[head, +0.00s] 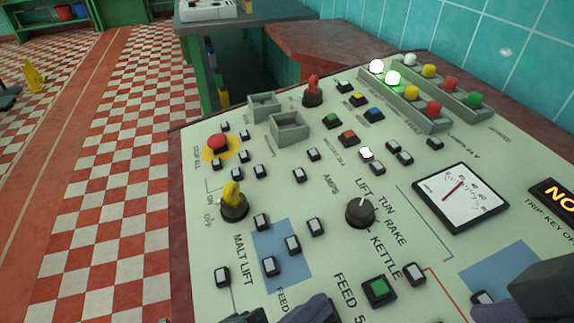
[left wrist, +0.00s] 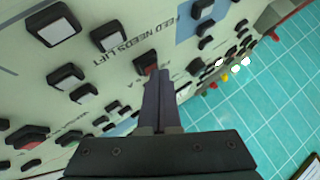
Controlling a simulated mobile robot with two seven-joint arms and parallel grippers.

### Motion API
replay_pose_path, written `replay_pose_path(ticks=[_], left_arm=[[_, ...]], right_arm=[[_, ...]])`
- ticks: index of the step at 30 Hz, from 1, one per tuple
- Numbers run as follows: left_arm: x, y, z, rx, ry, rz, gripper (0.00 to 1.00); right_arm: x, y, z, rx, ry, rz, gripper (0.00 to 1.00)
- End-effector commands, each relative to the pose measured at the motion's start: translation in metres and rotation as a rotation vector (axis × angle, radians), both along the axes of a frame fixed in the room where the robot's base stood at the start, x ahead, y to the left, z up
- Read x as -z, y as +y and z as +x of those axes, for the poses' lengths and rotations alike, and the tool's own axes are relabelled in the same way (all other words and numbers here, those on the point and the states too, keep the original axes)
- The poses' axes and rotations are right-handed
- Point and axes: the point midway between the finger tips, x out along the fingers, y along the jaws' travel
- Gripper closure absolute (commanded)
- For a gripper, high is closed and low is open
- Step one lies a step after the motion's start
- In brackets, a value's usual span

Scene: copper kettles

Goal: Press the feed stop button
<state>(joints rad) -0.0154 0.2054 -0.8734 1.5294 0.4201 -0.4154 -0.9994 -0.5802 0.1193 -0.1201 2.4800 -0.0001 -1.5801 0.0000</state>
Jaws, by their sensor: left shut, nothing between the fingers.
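The sloping cream control panel (head: 330,210) fills the middle and right of the head view. My left gripper (head: 312,312) shows at the bottom edge, shut and empty. In the left wrist view its closed fingers (left wrist: 160,85) reach over the panel, with their tips close to a small red button (left wrist: 147,63) in a black frame. I cannot tell whether they touch it. The lettering "FEED S…" runs off the bottom of the head view beside a green button (head: 378,289). No feed stop label is fully readable. Part of my right gripper (head: 498,313) shows at the bottom right; its fingertips are unclear.
A red mushroom button (head: 217,143) on a yellow disc, a yellow key switch (head: 233,200), a black knob (head: 360,211) and several small switches stand up from the panel. A dial (head: 460,197) and lit lamps (head: 393,78) lie beyond. Checkered floor is at left.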

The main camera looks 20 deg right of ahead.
Motion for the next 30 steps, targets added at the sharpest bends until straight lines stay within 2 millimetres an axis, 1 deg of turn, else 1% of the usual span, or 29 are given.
replay_pose_path(ticks=[8, 20, 23, 30], left_arm=[[-0.014, 0.003, 0.0, 0.001, -0.001, 0.002, 1.0], [-0.016, 0.003, 0.0, 0.001, -0.001, 0.0, 1.0], [-0.023, 0.004, 0.0, 0.001, -0.001, 0.0, 1.0], [-0.048, 0.009, 0.0, 0.001, -0.003, 0.002, 1.0]], right_arm=[[-0.016, 0.0, 0.0, 0.0, 0.0, 0.0, 0.25], [-0.017, 0.0, 0.0, 0.0, 0.0, 0.0, 0.25], [-0.024, 0.0, 0.0, 0.0, 0.0, 0.0, 0.25], [-0.05, 0.0, 0.0, 0.0, 0.0, 0.0, 0.25]])
